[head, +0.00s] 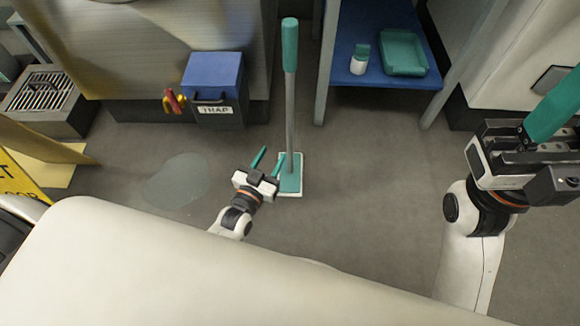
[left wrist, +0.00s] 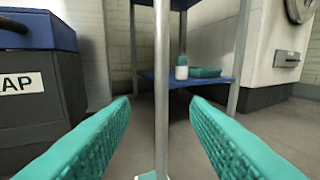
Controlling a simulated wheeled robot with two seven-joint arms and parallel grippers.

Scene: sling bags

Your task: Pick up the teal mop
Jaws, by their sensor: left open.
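The teal mop stands upright on the floor, with a teal grip (head: 290,45) on top, a grey pole (head: 289,110) and a flat teal and white head (head: 290,184). My left gripper (head: 272,153) is open, low and just left of the pole. In the left wrist view the pole (left wrist: 162,70) runs vertically in the gap between the two teal fingers (left wrist: 160,105). Neither finger visibly touches it; how deep it sits between them is unclear. My right gripper (head: 550,105) is at the right edge, away from the mop, its fingers partly cut off.
A blue-topped trap box (head: 214,85) stands left of the mop. A blue shelf (head: 385,70) holds a teal tray (head: 403,52) and small bottle (head: 360,60) at right. A puddle (head: 180,180) and yellow sign (head: 22,178) lie left. Floor right of the mop is clear.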

